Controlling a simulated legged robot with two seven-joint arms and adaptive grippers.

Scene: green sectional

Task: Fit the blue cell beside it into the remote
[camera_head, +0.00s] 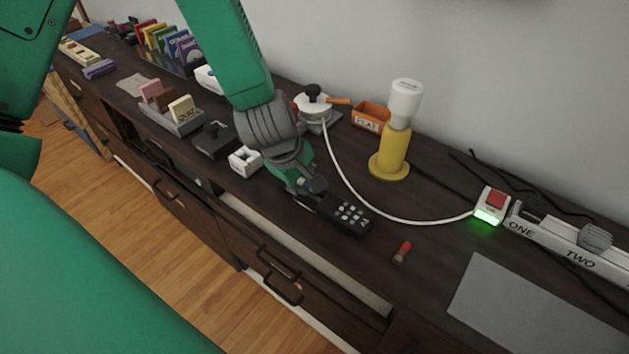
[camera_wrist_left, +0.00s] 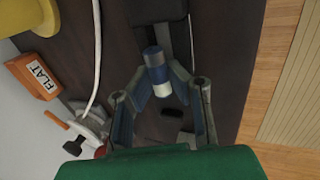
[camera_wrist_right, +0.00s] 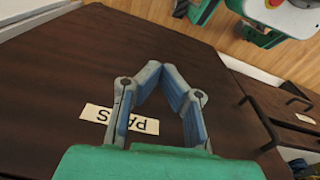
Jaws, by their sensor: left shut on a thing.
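The black remote (camera_head: 345,214) lies on the dark cabinet top, its keypad facing up in the head view. Its dark end shows at the top of the left wrist view (camera_wrist_left: 158,10). My left gripper (camera_wrist_left: 158,78) is shut on the blue cell (camera_wrist_left: 157,72), which has a blue body and pale bands. In the head view my left gripper (camera_head: 312,190) is at the remote's left end and hides the cell. Whether the cell touches the remote cannot be told. My right gripper (camera_wrist_right: 163,68) looks shut and empty above a dark surface with a partly covered label (camera_wrist_right: 120,120).
A red-tipped cell (camera_head: 403,252) lies right of the remote. A small black piece (camera_wrist_left: 172,112) lies below the held cell. A white cable (camera_head: 365,202) curves behind the remote to a switch box (camera_head: 490,207). A yellow lamp-like stand (camera_head: 392,150) and grey mat (camera_head: 530,310) stand clear.

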